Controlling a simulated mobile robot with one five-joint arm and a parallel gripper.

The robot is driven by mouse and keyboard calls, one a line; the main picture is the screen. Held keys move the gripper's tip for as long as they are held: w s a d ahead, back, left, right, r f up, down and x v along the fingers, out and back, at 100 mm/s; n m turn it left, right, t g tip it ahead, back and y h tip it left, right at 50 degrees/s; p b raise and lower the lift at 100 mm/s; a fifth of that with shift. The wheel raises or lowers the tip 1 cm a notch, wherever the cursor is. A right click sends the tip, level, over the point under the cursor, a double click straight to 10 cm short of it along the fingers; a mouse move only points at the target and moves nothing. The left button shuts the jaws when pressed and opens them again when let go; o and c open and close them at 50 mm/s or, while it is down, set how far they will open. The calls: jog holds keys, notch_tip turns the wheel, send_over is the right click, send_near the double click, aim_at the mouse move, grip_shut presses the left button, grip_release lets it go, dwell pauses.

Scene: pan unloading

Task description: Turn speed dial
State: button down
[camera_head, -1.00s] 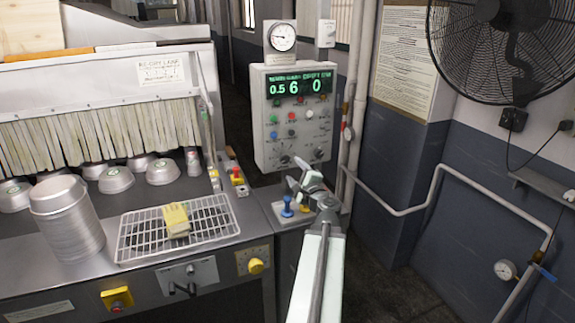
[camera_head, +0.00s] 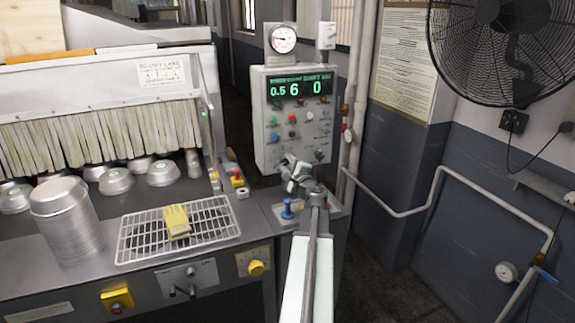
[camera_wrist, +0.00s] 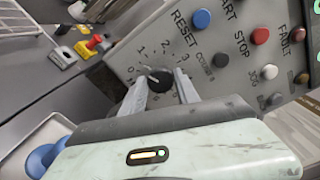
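The grey control panel (camera_head: 262,130) stands right of centre in the head view, with a green-lit display reading 0.5, 6 and 0. In the wrist view the black speed dial (camera_wrist: 158,82), with a white mark and numbers around it, sits on the panel face (camera_wrist: 215,75). My gripper (camera_wrist: 161,77) is open, with one finger on each side of the dial and gaps showing between. I cannot tell how far the fingertips are from the panel face. In the head view my gripper (camera_head: 292,168) is at the panel's lower edge and hides the dial.
Red, blue, white and dark buttons (camera_wrist: 261,36) lie right of the dial. A blue-knobbed lever (camera_head: 288,208) stands below the panel. A wire rack (camera_head: 135,240) with a yellow sponge (camera_head: 177,222), and stacked metal pans (camera_head: 68,220), are at left. Pipes (camera_head: 356,110) run right of the panel.

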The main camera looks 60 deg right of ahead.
jog(key=n, duration=0.4)
jog(key=shift+f+n, duration=0.1)
jog(key=shift+n, duration=0.3)
jog(key=c, duration=0.9)
grip_release()
jog(key=v, duration=0.8)
jog(key=shift+w, duration=0.1)
